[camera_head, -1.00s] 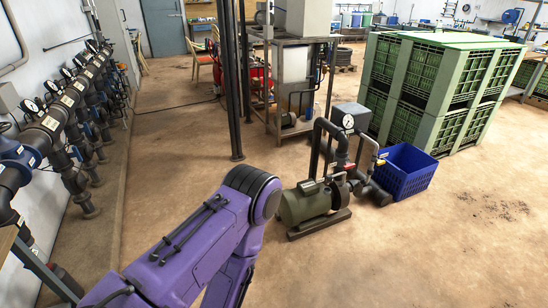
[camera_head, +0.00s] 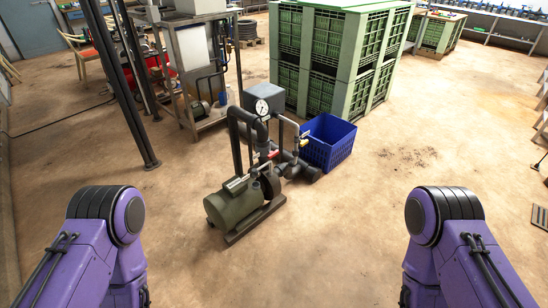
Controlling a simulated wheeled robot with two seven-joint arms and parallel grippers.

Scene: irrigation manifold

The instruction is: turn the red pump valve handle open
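The pump (camera_head: 234,205), an olive-green motor on a dark base, stands on the floor near the middle of the view. Dark pipes rise behind it to a round white gauge (camera_head: 262,107). A small red handle (camera_head: 273,154) sits on the pipework just behind the motor, below the gauge. It is too small to tell its exact angle. My two purple arms show at the lower left and lower right, well apart from the pump. Neither gripper is visible.
A blue crate (camera_head: 328,143) stands right behind the pump, beside the pipes. Tall green stacked bins (camera_head: 335,60) are at the back. A dark post (camera_head: 140,105) and a metal-framed stand (camera_head: 205,70) are at the left. The floor in front of the pump is clear.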

